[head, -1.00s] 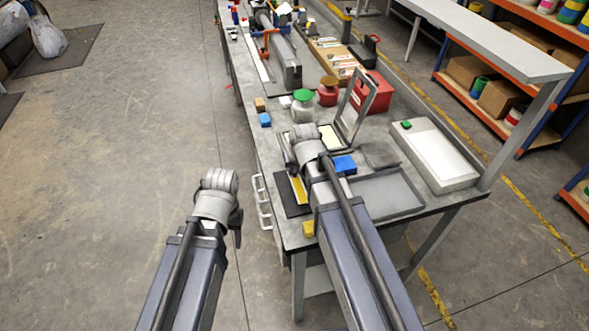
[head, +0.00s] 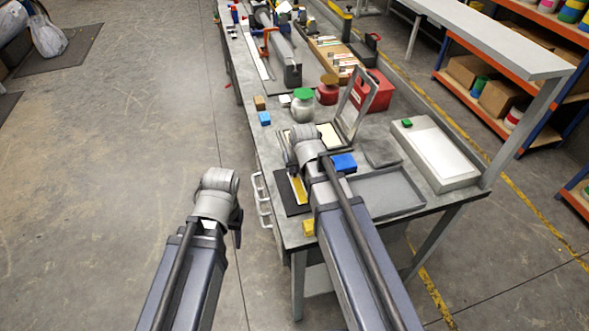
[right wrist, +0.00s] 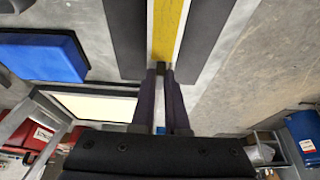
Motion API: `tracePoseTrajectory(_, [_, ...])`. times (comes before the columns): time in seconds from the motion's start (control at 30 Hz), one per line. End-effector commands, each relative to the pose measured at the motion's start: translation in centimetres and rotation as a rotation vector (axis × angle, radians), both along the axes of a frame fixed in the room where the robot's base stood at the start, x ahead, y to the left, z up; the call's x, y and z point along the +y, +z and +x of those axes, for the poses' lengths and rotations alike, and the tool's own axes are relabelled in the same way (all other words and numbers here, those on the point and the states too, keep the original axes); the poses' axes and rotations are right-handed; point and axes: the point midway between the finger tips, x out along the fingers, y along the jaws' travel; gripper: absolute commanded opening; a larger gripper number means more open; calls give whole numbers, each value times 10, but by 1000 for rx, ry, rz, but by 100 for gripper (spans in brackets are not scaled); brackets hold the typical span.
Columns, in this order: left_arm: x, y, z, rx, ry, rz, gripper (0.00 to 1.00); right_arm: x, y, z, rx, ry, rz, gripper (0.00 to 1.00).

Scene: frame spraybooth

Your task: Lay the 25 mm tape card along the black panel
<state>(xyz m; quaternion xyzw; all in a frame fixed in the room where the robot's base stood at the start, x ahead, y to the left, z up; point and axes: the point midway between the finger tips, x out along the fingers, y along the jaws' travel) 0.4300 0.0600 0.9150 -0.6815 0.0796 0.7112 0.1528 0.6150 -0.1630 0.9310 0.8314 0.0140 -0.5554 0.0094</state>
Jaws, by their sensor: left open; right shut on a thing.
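The tape card, a yellow strip with white edges (right wrist: 168,28), lies over the black panel (right wrist: 124,35) in the right wrist view, with black showing on both sides. In the head view the card (head: 299,188) and panel (head: 286,196) are at the near left of the bench, partly hidden by my right arm. My right gripper (right wrist: 160,72) is shut on the near end of the card. Whether the card touches the panel along its length cannot be told. My left gripper (head: 238,232) is open, away from the bench over the floor, its fingers mostly hidden.
A blue block (head: 344,163) and a grey tray (head: 388,193) are right of the panel. A hinged frame (head: 360,105) stands upright behind it. A yellow block (head: 308,228) is at the near edge. A green-lidded jar (head: 303,107) stands further back.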

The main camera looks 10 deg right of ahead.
Motion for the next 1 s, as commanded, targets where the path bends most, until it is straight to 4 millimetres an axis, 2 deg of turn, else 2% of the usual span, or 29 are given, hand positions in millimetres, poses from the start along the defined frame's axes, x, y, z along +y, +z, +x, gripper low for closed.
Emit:
tracePoseTrajectory(0.37, [0, -2, 0, 0, 0, 0, 50, 0, -2, 0, 0, 0, 0, 0])
tracePoseTrajectory(0.4, [0, -2, 0, 0, 0, 0, 50, 0, -2, 0, 0, 0, 0, 14])
tracePoseTrajectory(0.7, [0, -2, 0, 0, 0, 0, 50, 0, -2, 0, 0, 0, 0, 47])
tracePoseTrajectory(0.87, [0, -2, 0, 0, 0, 0, 50, 0, -2, 0, 0, 0, 0, 47])
tracePoseTrajectory(1.0, [0, -2, 0, 0, 0, 0, 50, 0, -2, 0, 0, 0, 0, 62])
